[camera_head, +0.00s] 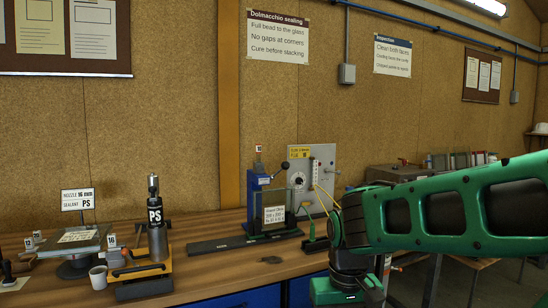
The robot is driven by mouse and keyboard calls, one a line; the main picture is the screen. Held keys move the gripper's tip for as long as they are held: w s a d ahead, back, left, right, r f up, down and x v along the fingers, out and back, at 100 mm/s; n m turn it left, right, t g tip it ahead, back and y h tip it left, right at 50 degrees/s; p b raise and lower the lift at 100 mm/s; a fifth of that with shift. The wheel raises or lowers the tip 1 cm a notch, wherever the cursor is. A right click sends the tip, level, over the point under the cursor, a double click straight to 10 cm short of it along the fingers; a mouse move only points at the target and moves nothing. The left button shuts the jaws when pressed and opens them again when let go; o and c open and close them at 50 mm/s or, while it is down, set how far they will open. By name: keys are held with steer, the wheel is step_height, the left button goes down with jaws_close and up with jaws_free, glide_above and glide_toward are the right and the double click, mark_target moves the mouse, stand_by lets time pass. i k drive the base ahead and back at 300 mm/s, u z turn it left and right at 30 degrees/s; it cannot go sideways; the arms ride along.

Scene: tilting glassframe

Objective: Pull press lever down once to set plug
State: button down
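A blue press (256,188) stands on the wooden bench near the middle of the view. Its lever (279,171) slants up to the right and ends in a black ball knob (285,165). A glass panel with a white label card (274,214) stands in front of the press and partly hides its lower part. The plug is too small to make out. My green and black arm reaches in from the right and bends down at the bottom, right of the press and apart from it. My gripper's fingers do not show.
A sealant cartridge marked PS (156,230) stands in a yellow-based holder at left, by a white cup (98,277). A grey dial panel (312,176) with yellow cables stands behind the press. A dark rail (220,244) lies left of it. The front bench edge is mostly clear.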

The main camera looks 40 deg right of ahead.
mark_target(285, 166)
steer(key=i, duration=0.85)
